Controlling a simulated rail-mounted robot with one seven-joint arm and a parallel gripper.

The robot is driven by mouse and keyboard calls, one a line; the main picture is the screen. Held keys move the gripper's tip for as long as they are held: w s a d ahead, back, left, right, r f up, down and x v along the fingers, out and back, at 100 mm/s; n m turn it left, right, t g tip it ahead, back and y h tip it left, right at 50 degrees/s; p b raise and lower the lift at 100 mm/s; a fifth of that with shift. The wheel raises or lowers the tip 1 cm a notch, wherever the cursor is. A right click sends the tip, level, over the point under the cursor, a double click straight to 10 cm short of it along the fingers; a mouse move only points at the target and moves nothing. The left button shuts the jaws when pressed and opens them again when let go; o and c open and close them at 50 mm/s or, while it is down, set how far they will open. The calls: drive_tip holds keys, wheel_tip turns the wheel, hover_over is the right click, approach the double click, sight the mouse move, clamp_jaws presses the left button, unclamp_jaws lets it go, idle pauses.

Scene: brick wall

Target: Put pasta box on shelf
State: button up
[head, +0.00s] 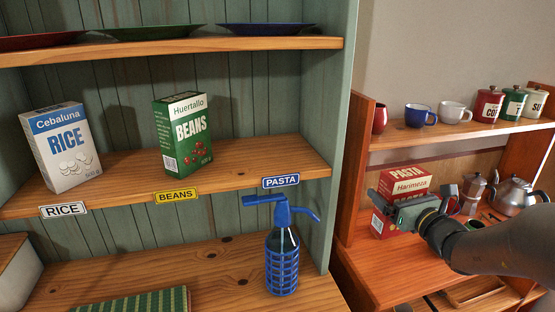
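The red and white pasta box (406,179) is upright at the left of the wooden unit on the right. My gripper (392,207) is across the front of the box and hides its middle. I cannot tell whether its fingers are closed on the box, or whether the box rests on the wooden surface. The green shelf unit's middle shelf (225,178) carries RICE, BEANS and PASTA labels. The PASTA label (281,181) is at its right end, and the board above it is bare.
A rice box (61,146) and a beans box (183,134) stand on the middle shelf. The green side panel (341,110) separates the units. A kettle (514,196) and moka pot (473,191) are right of my gripper.

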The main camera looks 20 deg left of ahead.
drive_tip(key=s+a+r+m+t+h+b, duration=0.1)
drive_tip(key=s+a+r, duration=0.15)
drive_tip(key=r, duration=0.65)
drive_tip(key=s+a+r+h+b, duration=0.1)
drive_tip(key=a+r, duration=0.3)
drive_tip(key=r, duration=0.5)
drive_tip(key=s+a+r+n+g+y+b, duration=0.1)
drive_tip(key=s+a+r+y, duration=0.15)
drive_tip(key=s+a, duration=0.35)
drive_tip(key=s+a+r+n+g+y, duration=0.1)
drive_tip(key=s+a+r, duration=0.25)
drive_tip(key=a, duration=0.45)
drive_tip(key=s+a+n+g+y, duration=0.3)
drive_tip(key=s+a, duration=0.7)
drive_tip(key=a, duration=0.3)
drive_tip(key=w+d+p, duration=0.3)
drive_tip(key=w+p, duration=0.1)
drive_tip(key=w, duration=1.5)
wheel_tip(320, 180, down, 8)
drive_tip(key=b, duration=0.1)
drive_tip(key=shift+w+r, duration=0.2)
drive_tip(key=shift+r, duration=0.05)
drive_tip(key=shift+f, duration=0.1)
drive_tip(key=o, duration=1)
drive_tip(key=shift+f+b, duration=0.15)
drive_tip(key=shift+b, duration=0.15)
